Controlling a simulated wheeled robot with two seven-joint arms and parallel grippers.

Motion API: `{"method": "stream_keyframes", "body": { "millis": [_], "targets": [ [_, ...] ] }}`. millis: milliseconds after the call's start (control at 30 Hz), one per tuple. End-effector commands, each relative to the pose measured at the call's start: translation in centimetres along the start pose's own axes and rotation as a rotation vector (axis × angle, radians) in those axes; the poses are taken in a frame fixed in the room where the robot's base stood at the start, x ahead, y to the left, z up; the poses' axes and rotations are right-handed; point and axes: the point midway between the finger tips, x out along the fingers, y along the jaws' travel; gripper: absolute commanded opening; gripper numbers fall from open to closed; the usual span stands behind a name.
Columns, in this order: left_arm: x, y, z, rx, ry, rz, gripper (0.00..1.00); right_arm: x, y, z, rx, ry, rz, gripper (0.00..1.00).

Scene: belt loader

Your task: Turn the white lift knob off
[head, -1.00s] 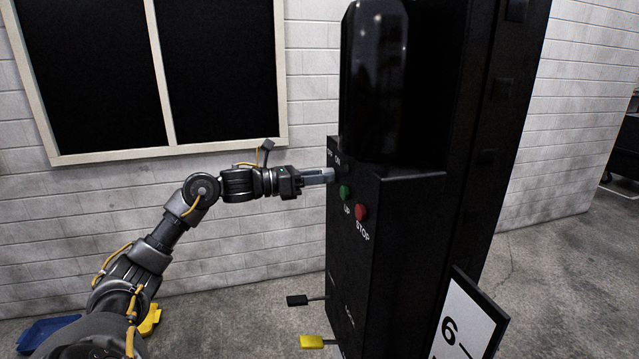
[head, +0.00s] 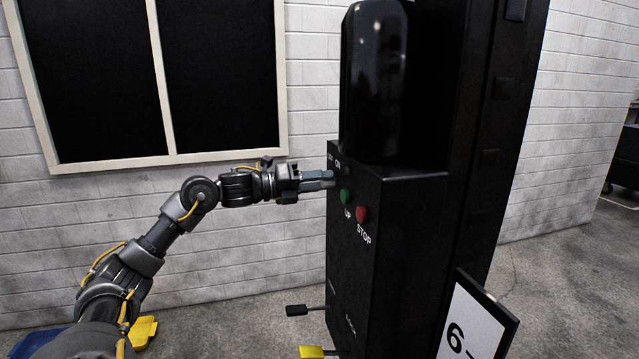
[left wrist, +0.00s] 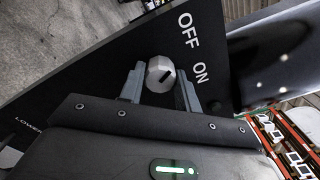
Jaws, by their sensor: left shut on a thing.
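The white lift knob (left wrist: 159,73) shows in the left wrist view on the black panel, beside the white OFF and ON labels. A short dark mark on its face slants toward the upper right, roughly toward the labels. My left gripper (left wrist: 160,82) has one finger on each side of the knob and is shut on it. In the head view my left gripper (head: 328,179) reaches the upper left edge of the black control box (head: 350,260), and the knob is mostly hidden by the fingers. My right gripper is in neither view.
A green UP button (head: 345,196) and a red STOP button (head: 361,214) sit just right of my left fingers. Black (head: 297,310) and yellow (head: 311,352) pedals stick out low on the box's left. A white sign (head: 470,325) stands at lower right.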

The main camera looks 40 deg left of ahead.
Motion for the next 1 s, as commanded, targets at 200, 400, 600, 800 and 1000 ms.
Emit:
{"method": "stream_keyframes", "body": {
  "millis": [200,400,600,800,1000],
  "targets": [
    [-0.03,-0.03,0.08,-0.041,-0.002,0.000,0.10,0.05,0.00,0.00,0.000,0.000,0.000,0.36],
    [-0.03,-0.03,0.08,-0.048,-0.002,0.000,0.10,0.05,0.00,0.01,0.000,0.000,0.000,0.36],
    [-0.03,-0.02,0.08,-0.048,-0.002,0.000,0.10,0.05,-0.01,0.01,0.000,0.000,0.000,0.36],
    [-0.02,-0.01,0.06,-0.047,-0.001,0.000,0.55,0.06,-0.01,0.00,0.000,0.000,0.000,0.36],
    [-0.02,-0.01,0.04,-0.047,-0.001,0.000,0.55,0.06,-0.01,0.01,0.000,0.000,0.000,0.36]
  ]
}}
